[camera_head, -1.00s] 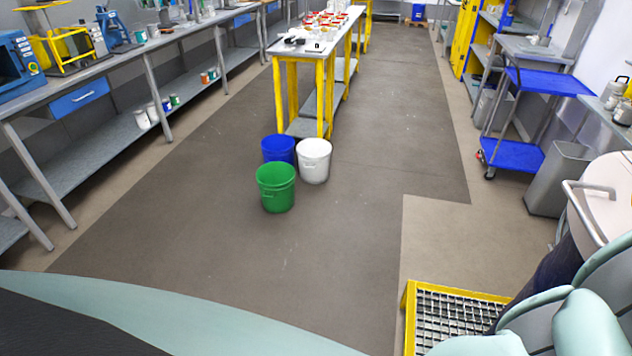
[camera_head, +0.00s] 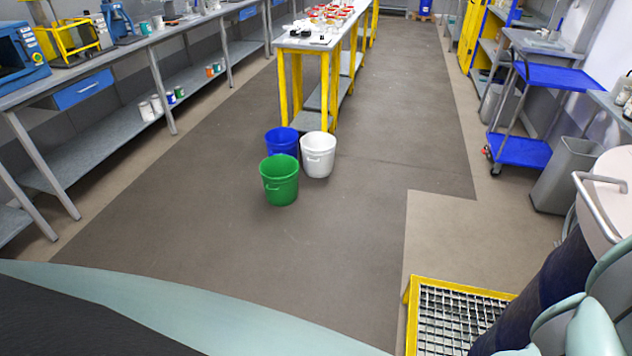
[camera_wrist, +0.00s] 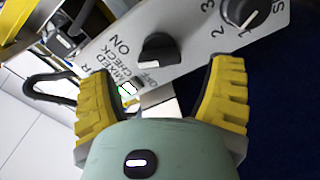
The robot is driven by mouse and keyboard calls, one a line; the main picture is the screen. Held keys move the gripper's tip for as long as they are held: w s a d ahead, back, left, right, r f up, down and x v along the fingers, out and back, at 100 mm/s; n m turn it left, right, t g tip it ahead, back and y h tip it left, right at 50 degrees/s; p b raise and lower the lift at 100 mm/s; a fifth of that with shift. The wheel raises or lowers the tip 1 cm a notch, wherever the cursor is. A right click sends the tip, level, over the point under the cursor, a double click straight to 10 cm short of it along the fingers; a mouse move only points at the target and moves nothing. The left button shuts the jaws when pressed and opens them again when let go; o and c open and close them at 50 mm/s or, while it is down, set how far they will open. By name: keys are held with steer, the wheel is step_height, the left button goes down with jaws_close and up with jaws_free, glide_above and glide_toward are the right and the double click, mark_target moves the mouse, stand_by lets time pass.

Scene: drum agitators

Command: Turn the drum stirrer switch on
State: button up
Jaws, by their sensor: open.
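In the wrist view, a grey control panel (camera_wrist: 195,45) carries a black rotary switch (camera_wrist: 160,48) with ON and OFF printed beside it. A second black knob (camera_wrist: 246,12) with numbers around it sits at the upper right. My gripper (camera_wrist: 166,70) is open, its yellow-padded fingers on either side of the switch in the picture. The switch appears ahead of the fingertips, and I see no contact. I cannot tell clearly which way its pointer is turned. In the head view, a dark blue drum (camera_head: 553,275) with a pale lid (camera_head: 612,190) stands at the right edge.
A yellow-framed grating (camera_head: 455,315) lies beside the drum. Green (camera_head: 279,182), blue (camera_head: 281,141) and white (camera_head: 318,156) buckets stand on the floor. A blue-shelved cart (camera_head: 520,150) and a grey bin (camera_head: 566,178) are at the right. The floor between is clear.

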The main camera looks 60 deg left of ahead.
steer(key=shift+b+x, duration=0.35)
steer(key=shift+x, duration=1.2)
steer(key=c, duration=1.2)
steer(key=shift+f+m+b, duration=0.2)
steer(key=shift+m+b, duration=0.5)
steer(key=shift+m, duration=0.1)
steer(key=shift+r+m+b, duration=0.2)
steer(key=shift+m+b, duration=0.3)
steer(key=shift+m, duration=0.5)
steer(key=o, duration=1.2)
